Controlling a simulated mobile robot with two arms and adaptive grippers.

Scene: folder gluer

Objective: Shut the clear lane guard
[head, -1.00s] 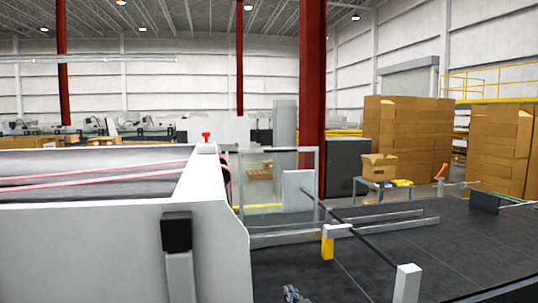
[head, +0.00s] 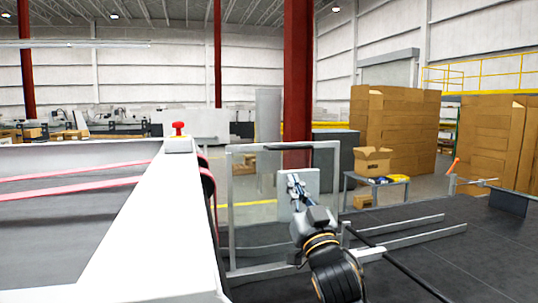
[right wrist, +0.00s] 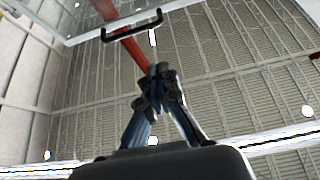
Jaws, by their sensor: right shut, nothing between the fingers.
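The clear lane guard (head: 230,195) is a see-through panel in a thin grey frame. In the head view it stands upright beside the white machine end. A dark bar runs along its top edge. My right gripper (head: 293,181) appears in front of the panel's right part, below the top edge, with its fingers shut and empty. In the right wrist view the shut fingertips (right wrist: 158,70) point up, and a black handle (right wrist: 132,27) on a clear panel shows above them, apart from them. My left gripper is not in view.
The white machine (head: 150,220) with pink belts and a red button (head: 178,128) fills the left. Metal rails (head: 400,228) lie over the dark surface on the right. A small table (head: 395,188) with a carton (head: 372,160) and tall brown stacks (head: 392,125) stand behind.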

